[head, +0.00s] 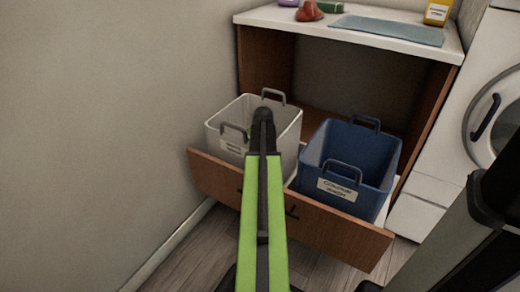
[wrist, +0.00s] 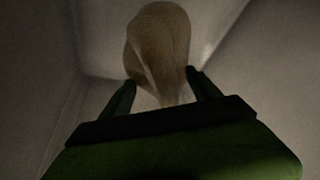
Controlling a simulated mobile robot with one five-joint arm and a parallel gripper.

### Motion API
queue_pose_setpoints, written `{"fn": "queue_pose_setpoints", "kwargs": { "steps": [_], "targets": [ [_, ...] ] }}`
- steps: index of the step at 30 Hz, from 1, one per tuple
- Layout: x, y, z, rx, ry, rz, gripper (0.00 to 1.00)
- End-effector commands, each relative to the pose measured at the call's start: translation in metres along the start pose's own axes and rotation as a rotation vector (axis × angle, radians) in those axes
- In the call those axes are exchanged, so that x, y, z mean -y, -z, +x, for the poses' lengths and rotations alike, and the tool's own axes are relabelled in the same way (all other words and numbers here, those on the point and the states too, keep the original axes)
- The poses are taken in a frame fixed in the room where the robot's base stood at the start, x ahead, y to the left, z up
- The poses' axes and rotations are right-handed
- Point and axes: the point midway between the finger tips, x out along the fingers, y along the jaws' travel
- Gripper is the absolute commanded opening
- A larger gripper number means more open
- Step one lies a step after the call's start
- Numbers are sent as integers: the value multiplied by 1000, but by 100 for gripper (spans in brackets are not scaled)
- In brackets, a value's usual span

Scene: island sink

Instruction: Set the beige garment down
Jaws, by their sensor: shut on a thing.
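The beige garment (wrist: 160,40) shows in the wrist view, bunched up between the fingertips of my gripper (wrist: 160,82). My gripper is shut on it. Pale walls surround it in that view, and the light is dim. In the head view my arm reaches down to the white bin (head: 286,133), and a little green of my gripper shows inside it. The garment is hidden in the head view. I cannot tell whether the garment touches the bin's bottom.
A blue bin (head: 388,172) stands right of the white one in the pulled-out wooden drawer (head: 335,232). Above is a white counter (head: 280,20) with a blue-grey mat (head: 388,30), a red item (head: 309,11) and a yellow container (head: 438,12). A white washing machine (head: 480,85) stands at right.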

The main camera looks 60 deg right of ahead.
Motion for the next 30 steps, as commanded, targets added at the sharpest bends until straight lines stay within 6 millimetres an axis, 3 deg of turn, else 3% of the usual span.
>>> {"fn": "queue_pose_setpoints", "kwargs": {
  "steps": [1, 2, 6, 20, 23, 30],
  "targets": [
    [0, -1, 2, 0, 0, 0, 21],
    [0, -1, 2, 0, 0, 0, 76],
    [0, -1, 2, 0, 0, 0, 94],
    [0, 2, -6, 0, 0, 0, 96],
    [1, 5, -20, 0, 0, 0, 96],
    [2, 6, -76, 0, 0, 0, 96]
  ]
}}
